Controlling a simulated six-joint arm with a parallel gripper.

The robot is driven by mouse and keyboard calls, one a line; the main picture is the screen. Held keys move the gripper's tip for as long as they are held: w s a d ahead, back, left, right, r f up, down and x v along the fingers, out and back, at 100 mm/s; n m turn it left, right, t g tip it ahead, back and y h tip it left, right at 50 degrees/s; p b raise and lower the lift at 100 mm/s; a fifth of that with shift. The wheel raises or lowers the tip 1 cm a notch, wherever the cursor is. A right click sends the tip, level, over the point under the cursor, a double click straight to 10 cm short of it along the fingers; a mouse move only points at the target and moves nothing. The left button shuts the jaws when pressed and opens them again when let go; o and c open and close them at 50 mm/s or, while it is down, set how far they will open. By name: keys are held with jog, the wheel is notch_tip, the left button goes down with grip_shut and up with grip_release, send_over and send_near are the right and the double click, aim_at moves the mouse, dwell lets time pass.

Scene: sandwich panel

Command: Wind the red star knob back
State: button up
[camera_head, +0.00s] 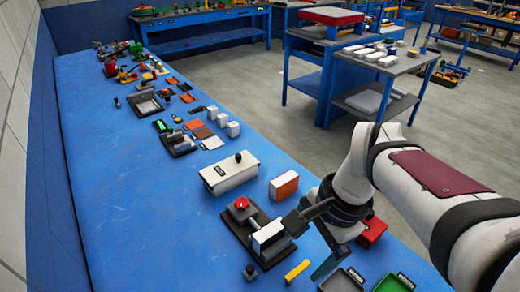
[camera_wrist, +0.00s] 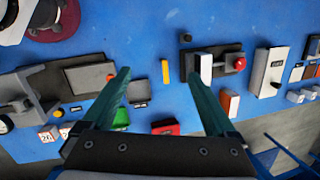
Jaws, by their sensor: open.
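A red knob (camera_head: 241,203) stands at the far end of a dark base plate (camera_head: 243,228) on the blue bench; its star shape is too small to make out. A white block (camera_head: 267,236) sits on the same plate. In the wrist view, the red knob (camera_wrist: 240,63) is right of the white block (camera_wrist: 206,68). My gripper (camera_head: 306,250) is open and empty, above the bench beside the plate, apart from the knob. In the wrist view, my gripper (camera_wrist: 157,74) has its fingers spread, with the knob outside them to the right.
A yellow bar (camera_head: 297,271) lies near the plate. A white box with a black knob (camera_head: 230,172), an orange-and-white block (camera_head: 284,185) and a red box (camera_head: 372,232) stand nearby. A red round part (camera_wrist: 58,20) is cut off in the wrist view. The bench's left side is clear.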

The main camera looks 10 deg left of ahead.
jog(key=w+a+f+m, duration=0.1)
jog(key=w+a+m, duration=0.2)
jog(key=w, duration=0.5)
jog(key=w+a+f+m, duration=0.1)
jog(key=w+a+m, duration=0.2)
jog(key=w, duration=0.5)
jog(key=m+t+y, duration=0.1)
jog(key=m+y, duration=0.1)
jog(key=m, duration=0.2)
send_near(243, 202)
jog(key=x, duration=0.8)
jog(key=shift+s+a+f, duration=0.1)
jog(key=shift+s+a, duration=0.05)
jog(key=shift+a, duration=0.05)
jog(key=c, duration=1.4)
jog(key=shift+o, duration=0.2)
jog(key=n+g, duration=0.1)
jog(key=n, duration=0.3)
jog(key=shift+w+g, duration=0.2)
jog(key=shift+g, duration=0.2)
